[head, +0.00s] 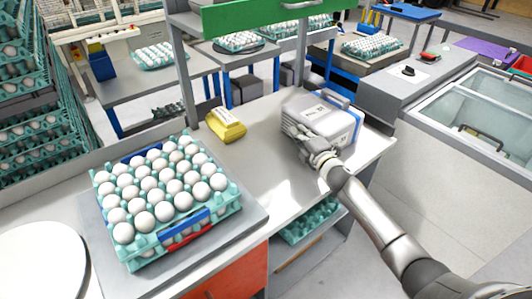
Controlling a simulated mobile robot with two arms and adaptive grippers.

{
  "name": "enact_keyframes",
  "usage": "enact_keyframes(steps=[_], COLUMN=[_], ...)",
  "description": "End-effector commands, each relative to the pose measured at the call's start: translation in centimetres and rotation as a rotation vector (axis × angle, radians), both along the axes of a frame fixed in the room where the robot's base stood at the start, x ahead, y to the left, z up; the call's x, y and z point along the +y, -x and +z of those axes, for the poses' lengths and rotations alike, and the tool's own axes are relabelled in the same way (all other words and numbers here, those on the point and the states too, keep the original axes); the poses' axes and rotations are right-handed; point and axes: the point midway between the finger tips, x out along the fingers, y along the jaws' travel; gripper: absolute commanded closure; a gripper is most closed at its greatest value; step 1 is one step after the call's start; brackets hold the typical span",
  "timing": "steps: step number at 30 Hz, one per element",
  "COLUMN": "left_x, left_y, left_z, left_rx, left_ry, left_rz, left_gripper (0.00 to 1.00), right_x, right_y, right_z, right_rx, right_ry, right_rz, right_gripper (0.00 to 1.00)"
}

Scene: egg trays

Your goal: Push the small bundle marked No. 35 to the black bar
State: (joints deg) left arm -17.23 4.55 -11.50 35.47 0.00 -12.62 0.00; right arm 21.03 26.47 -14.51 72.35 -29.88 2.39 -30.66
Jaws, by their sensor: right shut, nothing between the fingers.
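The print is too small to read surely as No. 35. My right gripper (292,130) is shut and empty at the bundle's front left side, partly covering it. It is against or very close to the bundle; I cannot tell if they touch. I cannot make out a black bar. My left gripper is not in view.
A yellow carton (226,124) stands left of the bundle. A teal egg tray (144,247) full of white eggs sits on a grey plate at the front left. The worktop between them is clear. A glass-topped chest (470,105) stands to the right.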

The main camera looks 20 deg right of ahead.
Motion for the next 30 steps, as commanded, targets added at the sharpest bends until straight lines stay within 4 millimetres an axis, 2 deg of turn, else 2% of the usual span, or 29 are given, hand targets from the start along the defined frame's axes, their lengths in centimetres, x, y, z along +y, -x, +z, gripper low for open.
enact_keyframes(steps=[1,6,12,16,30], left_x=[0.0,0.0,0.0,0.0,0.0], left_y=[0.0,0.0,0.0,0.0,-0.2], left_z=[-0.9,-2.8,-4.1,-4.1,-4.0], left_rx=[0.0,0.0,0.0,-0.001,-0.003], left_ry=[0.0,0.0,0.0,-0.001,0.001], left_rz=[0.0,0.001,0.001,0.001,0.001], left_gripper=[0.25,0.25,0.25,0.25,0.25], right_x=[-1.9,-6.5,-9.5,-10.0,-9.8], right_y=[-0.7,-2.4,-3.5,-3.7,-3.7], right_z=[-0.3,-0.4,-0.2,0.0,0.0], right_rx=[-0.002,-0.002,-0.001,0.0,0.0], right_ry=[0.006,0.005,0.002,-0.001,-0.001], right_rz=[-0.006,-0.006,-0.004,-0.002,-0.001], right_gripper=[1.0,1.0,1.0,1.0,1.0])
